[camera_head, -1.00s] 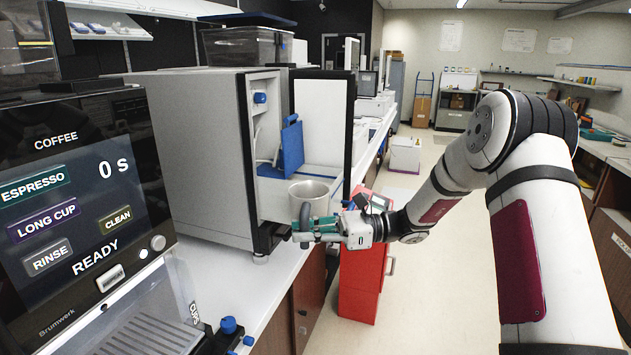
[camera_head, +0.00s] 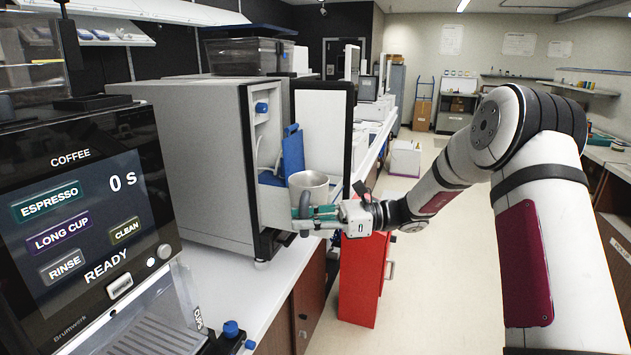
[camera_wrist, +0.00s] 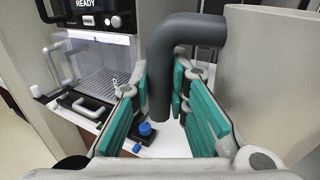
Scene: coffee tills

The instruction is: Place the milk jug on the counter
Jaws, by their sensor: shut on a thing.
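The metal milk jug (camera_head: 310,186) is upright in the head view, in front of the open grey cabinet. My gripper (camera_head: 306,216) is shut on its dark curved handle, with the teal fingers on either side. In the wrist view the handle (camera_wrist: 183,50) stands between the fingers and the jug's pale wall (camera_wrist: 270,75) fills the right side. The jug looks held in the air, but its underside is hidden by my gripper. The white counter (camera_head: 225,290) lies below and to the left, between the coffee machine and the cabinet.
The coffee machine (camera_head: 95,215) stands at the left, with small blue-topped fittings (camera_head: 231,329) beside it. The grey cabinet (camera_head: 190,160) has its door (camera_head: 322,130) open and a blue item inside. A red drawer unit (camera_head: 360,285) stands on the floor below my gripper.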

